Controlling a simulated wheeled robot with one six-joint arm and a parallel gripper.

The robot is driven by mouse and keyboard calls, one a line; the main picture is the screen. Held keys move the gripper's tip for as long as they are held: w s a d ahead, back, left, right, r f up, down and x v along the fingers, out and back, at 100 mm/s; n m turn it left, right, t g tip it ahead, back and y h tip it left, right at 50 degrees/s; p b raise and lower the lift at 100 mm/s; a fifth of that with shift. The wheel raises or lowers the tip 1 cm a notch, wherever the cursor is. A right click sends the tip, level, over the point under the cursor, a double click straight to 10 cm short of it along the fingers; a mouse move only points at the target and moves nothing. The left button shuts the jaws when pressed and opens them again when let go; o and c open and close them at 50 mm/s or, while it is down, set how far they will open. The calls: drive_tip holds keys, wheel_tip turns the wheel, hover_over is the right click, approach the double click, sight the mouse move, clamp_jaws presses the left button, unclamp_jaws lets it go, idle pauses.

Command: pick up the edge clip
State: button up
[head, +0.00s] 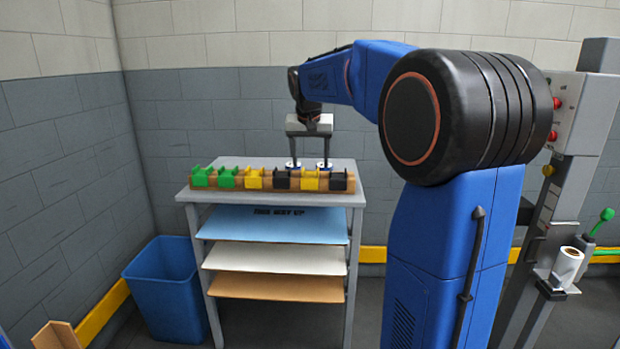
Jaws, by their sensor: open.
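Several edge clips sit in a row along a brown wooden rail (353,186) on top of a grey rack (345,165). From the left, they are a green clip (202,176), another green clip (227,177), a yellow clip (254,179), a black clip (281,179), a yellow clip (310,180) and a black clip (338,180). My gripper (309,165) points down with its two fingers apart and nothing seen between them. Its fingertips show just behind the rail, near the right-hand clips. The rail and clips hide what lies directly below the tips.
The rack holds a blue sheet (270,226), a white sheet (275,259) and a brown sheet (275,289) on its shelves. A blue bin (168,290) stands to its left. A brown wooden piece (56,335) lies at the lower left. A block wall is close behind.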

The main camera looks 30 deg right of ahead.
sight(310, 175)
drive_tip(key=x, duration=0.3)
drive_tip(key=shift+a+f, duration=0.1)
drive_tip(key=shift+f, duration=0.05)
drive_tip(key=c, duration=1.1)
drive_tip(key=shift+o, duration=0.2)
